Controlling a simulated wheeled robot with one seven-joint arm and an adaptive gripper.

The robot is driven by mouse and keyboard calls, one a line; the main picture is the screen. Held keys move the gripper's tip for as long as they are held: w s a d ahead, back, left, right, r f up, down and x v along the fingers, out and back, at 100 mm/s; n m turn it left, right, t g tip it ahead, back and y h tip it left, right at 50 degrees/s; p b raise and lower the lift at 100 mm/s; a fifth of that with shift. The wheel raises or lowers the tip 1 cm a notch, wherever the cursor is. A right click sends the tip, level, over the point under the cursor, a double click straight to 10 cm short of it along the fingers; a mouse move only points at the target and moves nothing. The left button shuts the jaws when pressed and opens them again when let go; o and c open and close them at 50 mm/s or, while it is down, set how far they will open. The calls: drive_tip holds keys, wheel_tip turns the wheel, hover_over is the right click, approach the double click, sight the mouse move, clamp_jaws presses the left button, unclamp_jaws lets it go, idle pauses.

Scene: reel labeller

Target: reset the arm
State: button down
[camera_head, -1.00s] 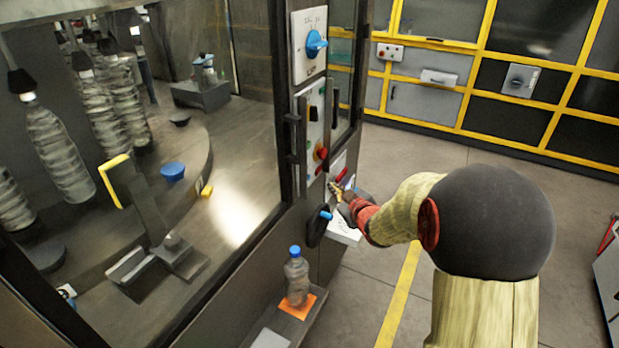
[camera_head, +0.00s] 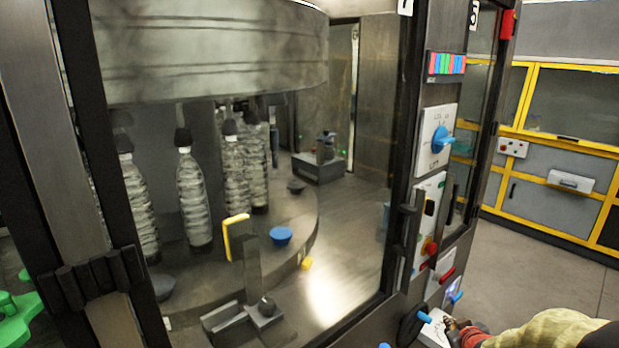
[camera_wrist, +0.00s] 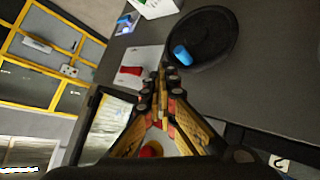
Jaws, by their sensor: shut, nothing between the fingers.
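My gripper (camera_wrist: 160,82) shows in the wrist view with its fingertips together and nothing between them. It is in front of the machine's dark front panel (camera_wrist: 265,65). A white plate with a red handle (camera_wrist: 130,71) is just left of the fingertips in that view, and a black disc with a blue handle (camera_wrist: 182,55) is just right of them. In the head view my gripper (camera_head: 452,325) is at the lower right, beside the black disc (camera_head: 413,326). Whether the fingers touch the panel cannot be told.
The machine's glass door (camera_head: 350,230) has several bottles behind it. A white plate with a blue rotary switch (camera_head: 437,139) and a panel with a red knob (camera_head: 429,246) sit above my gripper. Yellow-framed cabinets (camera_head: 560,150) stand behind. Floor at right (camera_head: 550,270) is clear.

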drive_tip(key=s+a+m+g, duration=0.2)
drive_tip(key=s+g, duration=0.1)
drive_tip(key=s, duration=0.5)
drive_tip(key=s+a+m+g, duration=0.2)
drive_tip(key=s+a+g, duration=0.1)
drive_tip(key=s, duration=0.5)
drive_tip(key=s+a+r+n+y, duration=0.1)
drive_tip(key=s+a+r+y, duration=0.1)
drive_tip(key=s+a+r, duration=1.3)
drive_tip(key=a, duration=0.3)
drive_tip(key=shift+s+r+n+t+y, duration=0.15)
drive_tip(key=shift+r+n+t+y, duration=0.15)
drive_tip(key=shift+t+y, duration=0.1)
